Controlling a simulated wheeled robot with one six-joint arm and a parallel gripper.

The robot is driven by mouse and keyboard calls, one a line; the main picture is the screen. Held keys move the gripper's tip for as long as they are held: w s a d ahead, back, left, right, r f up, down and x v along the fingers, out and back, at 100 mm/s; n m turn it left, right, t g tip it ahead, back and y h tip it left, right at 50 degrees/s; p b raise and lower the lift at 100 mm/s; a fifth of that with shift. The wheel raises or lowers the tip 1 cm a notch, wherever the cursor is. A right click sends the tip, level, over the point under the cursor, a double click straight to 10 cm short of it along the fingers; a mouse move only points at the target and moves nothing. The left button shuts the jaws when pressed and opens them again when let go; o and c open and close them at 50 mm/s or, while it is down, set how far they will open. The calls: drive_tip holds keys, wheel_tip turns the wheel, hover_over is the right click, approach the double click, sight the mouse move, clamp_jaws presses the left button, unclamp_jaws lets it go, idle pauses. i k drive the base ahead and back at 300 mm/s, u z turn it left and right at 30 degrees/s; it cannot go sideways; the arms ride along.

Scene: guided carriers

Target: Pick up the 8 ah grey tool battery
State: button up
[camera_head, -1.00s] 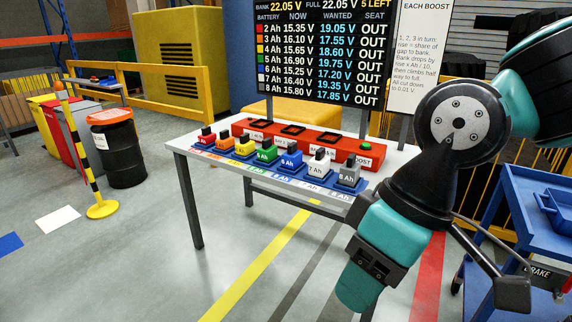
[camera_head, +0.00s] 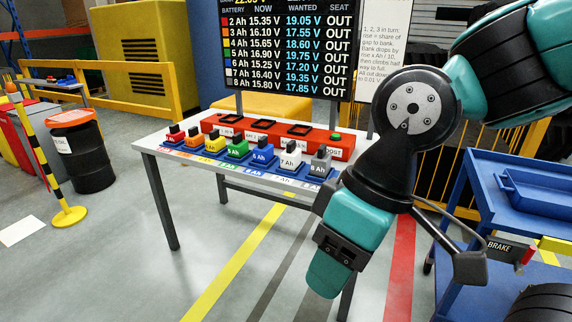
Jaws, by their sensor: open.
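The grey 8 Ah tool battery (camera_head: 319,167) stands upright at the right end of a row of coloured batteries, on a blue strip along the table's front edge. It has a dark top. My gripper (camera_head: 398,232) is open and empty, its two dark finger pads spread wide, in front of and to the right of the battery in the picture. The left pad appears close below the battery in the picture, but their depth gap cannot be told. The white 7 Ah battery (camera_head: 290,160) stands just left of the grey one.
A red boost unit (camera_head: 345,155) with empty seats and a green button lies behind the row on the white table (camera_head: 150,144). A voltage board (camera_head: 285,50) stands behind. A blue cart (camera_head: 485,178) is close at right. A striped post (camera_head: 45,160) and black barrel (camera_head: 90,165) stand left.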

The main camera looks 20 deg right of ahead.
sight(321, 163)
drive_tip(key=u, duration=0.1)
drive_tip(key=i, duration=1.5)
drive_tip(key=u, duration=0.05)
